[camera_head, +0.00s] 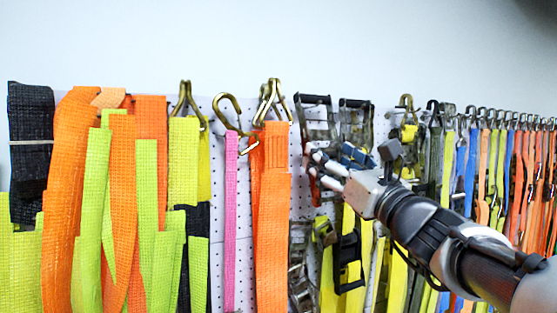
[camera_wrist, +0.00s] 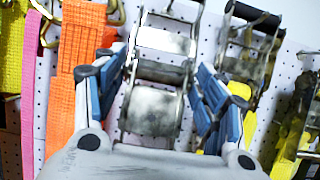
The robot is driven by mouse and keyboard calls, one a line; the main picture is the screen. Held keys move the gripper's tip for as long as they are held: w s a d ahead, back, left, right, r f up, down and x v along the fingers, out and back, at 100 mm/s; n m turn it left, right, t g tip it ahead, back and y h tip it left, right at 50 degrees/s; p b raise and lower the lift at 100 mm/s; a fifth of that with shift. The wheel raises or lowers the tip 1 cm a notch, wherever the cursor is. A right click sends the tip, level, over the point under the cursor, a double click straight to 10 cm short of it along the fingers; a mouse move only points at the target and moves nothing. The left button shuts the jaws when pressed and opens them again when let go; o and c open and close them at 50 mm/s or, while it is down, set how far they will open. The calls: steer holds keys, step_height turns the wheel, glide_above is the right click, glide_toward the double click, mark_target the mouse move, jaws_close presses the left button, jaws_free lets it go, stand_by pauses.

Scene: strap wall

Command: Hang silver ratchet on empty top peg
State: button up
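A silver ratchet (camera_wrist: 155,112) with a worn metal frame is in the middle of the wrist view, upright against the white pegboard. In the head view its upper part (camera_head: 316,115) shows at the top of the board, with its lower part hidden behind my gripper (camera_head: 328,160). In the wrist view my gripper (camera_wrist: 160,68) has its blue-padded fingers apart, one on each side of the ratchet. I cannot tell whether either pad touches it. A second ratchet with a black handle (camera_wrist: 252,18) hangs to its right. I cannot make out an empty top peg.
An orange strap (camera_head: 273,190) and a pink strap (camera_head: 230,220) hang left of the ratchet. More ratchets and yellow straps (camera_head: 396,285) hang below and right, close to my arm. The white pegboard (camera_head: 247,190) shows in narrow gaps. The wall above is clear.

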steer(key=o, duration=0.4)
steer(key=shift+f, duration=0.15)
step_height(320, 180, up, 10)
steer(key=shift+r, duration=0.1)
stand_by(0.4)
